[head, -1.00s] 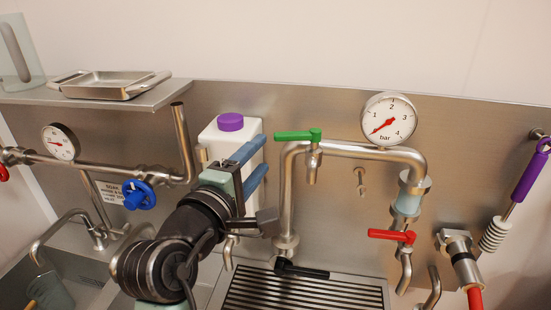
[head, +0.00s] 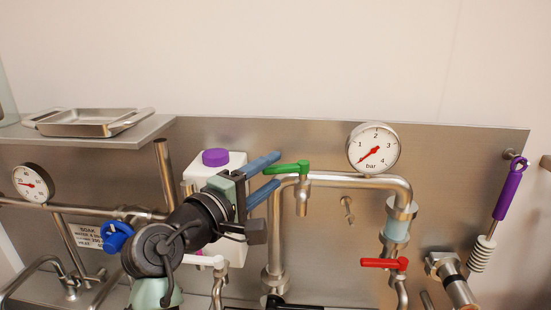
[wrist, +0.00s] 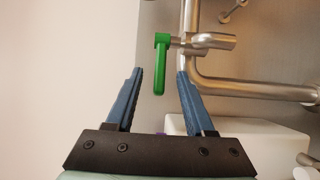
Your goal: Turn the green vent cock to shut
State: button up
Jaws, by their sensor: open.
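The green vent cock (head: 287,168) sits on top of the bent steel pipe, with a small steel spout below it. Its green lever lies about level and points left, toward my gripper. My gripper (head: 277,169) is open, with its blue fingers one above the other in the head view. In the wrist view, the free end of the green lever (wrist: 160,65) lies between the two fingertips, with a gap on each side. My gripper (wrist: 160,72) holds nothing. The fingers do not appear to touch the lever.
The steel pipe (head: 345,181) runs right from the cock, below a pressure gauge (head: 373,150). A red-handled cock (head: 384,263) is lower right. A white purple-capped bottle (head: 232,161) stands behind my gripper.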

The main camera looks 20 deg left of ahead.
jog(key=shift+x, duration=1.1)
grip_shut()
dwell(0.7)
